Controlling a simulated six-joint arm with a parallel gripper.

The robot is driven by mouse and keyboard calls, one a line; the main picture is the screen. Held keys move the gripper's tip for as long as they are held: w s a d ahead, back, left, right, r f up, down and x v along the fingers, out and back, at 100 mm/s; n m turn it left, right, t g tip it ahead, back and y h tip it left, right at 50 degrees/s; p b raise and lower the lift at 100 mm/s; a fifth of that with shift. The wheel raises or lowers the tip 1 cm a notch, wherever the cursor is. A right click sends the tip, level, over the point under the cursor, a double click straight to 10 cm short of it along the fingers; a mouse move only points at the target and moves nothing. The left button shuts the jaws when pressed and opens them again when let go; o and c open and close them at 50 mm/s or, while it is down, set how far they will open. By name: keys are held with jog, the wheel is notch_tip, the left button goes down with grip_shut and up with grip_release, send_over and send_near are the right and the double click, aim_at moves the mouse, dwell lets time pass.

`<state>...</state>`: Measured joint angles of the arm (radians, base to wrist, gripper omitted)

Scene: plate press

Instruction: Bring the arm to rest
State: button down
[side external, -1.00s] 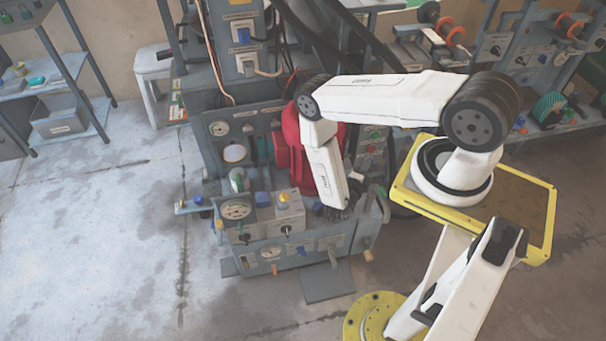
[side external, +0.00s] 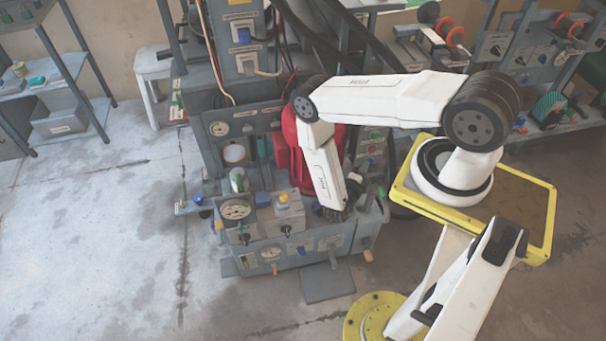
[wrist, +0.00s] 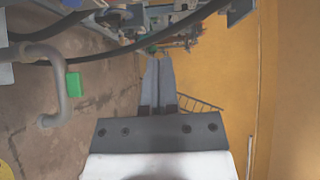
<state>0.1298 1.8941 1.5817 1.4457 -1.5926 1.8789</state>
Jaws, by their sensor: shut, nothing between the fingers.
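My arm reaches over the grey press machine (side external: 295,258) from the right, with its last link pointing down. My gripper (side external: 335,213) is at the low end of that link, close to the machine's front deck, right of the white box with a yellow knob (side external: 284,212). The side view is too small to show its fingers clearly. In the wrist view, the two grey fingers of my gripper (wrist: 157,62) lie side by side, shut, with nothing seen between them. I cannot tell whether the fingertips touch the machine.
A red part (side external: 288,155) of the machine stands just left of my last link. Gauges, knobs and levers line the front. Dark hoses (side external: 345,40) run above my arm. In the wrist view, a grey pipe (wrist: 58,85) and a green block (wrist: 73,85) lie left. Left floor is clear.

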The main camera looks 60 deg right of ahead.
jog(key=w+a+r+n+t+y, duration=0.3)
jog(key=w+r+n+y, duration=0.2)
jog(key=w, duration=0.5)
jog(key=w+a+r+n+t+y, duration=0.3)
jog(key=w+r+n+y, duration=0.15)
jog(key=w, duration=0.55)
jog(key=w+a+r+n+y, duration=0.3)
jog(key=a+r+n+y, duration=0.2)
jog(key=a+r+n, duration=0.45)
jog(key=s+a+r+n+g+y, duration=0.1)
jog(key=s+a+r+n, duration=0.1)
jog(key=s+r+n, duration=0.5)
jog(key=s+a+r+n+g+y, duration=0.2)
jog(key=s+a+r+n, duration=0.1)
jog(key=s+r+n, duration=0.4)
jog(key=s+n, duration=0.1)
jog(key=n, duration=0.1)
jog(key=shift+r+n, duration=0.4)
